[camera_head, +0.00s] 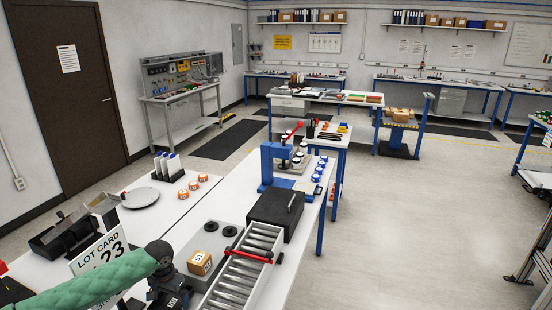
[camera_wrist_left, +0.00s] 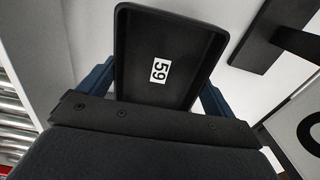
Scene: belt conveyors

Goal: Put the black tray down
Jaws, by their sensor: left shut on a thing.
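The black tray (camera_wrist_left: 165,45) fills the upper middle of the left wrist view. It has a raised rim and a white label reading 59. My left gripper (camera_wrist_left: 157,88) has its blue fingers on either side of the tray and is shut on it. In the head view the left gripper (camera_head: 170,291) is at the bottom, left of the roller conveyor (camera_head: 243,268). I cannot make out the tray there, and its height above the table is unclear. My right gripper is not in view.
A lot card sign (camera_head: 100,253) stands left of the gripper. A small cardboard box (camera_head: 200,262) sits on a grey plate beside the conveyor. A black box (camera_head: 275,214) is at the conveyor's far end. Behind are a round grey plate (camera_head: 140,197) and a blue press (camera_head: 268,165).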

